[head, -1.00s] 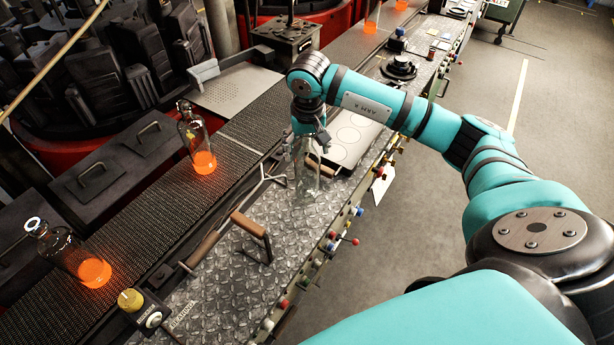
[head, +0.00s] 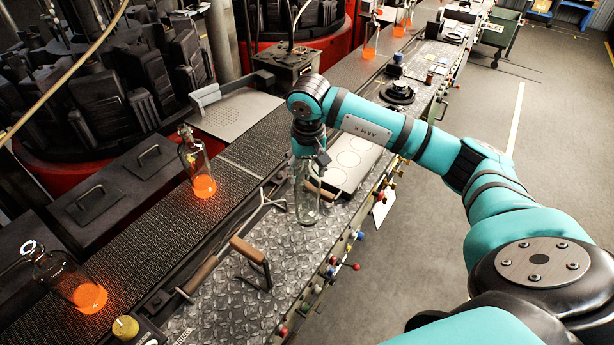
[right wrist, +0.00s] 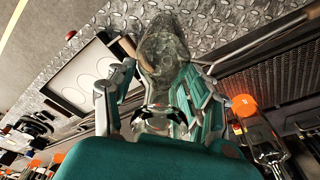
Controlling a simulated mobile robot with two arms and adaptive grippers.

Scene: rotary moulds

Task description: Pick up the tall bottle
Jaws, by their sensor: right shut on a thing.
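The tall bottle (head: 307,203) is clear glass and stands about upright at the diamond-plate bench in the head view. I cannot tell whether its base touches the plate. My right gripper (head: 308,160) is above it, shut on its upper part. In the right wrist view the bottle (right wrist: 165,45) extends away between the two fingers of the right gripper (right wrist: 160,88). The fingers hide part of its neck. My left gripper is not in view.
A wooden-handled tool (head: 248,250) lies close in front. A plate with circles (head: 350,160) is behind the bottle. Grey floor (head: 440,260) is clear at right.

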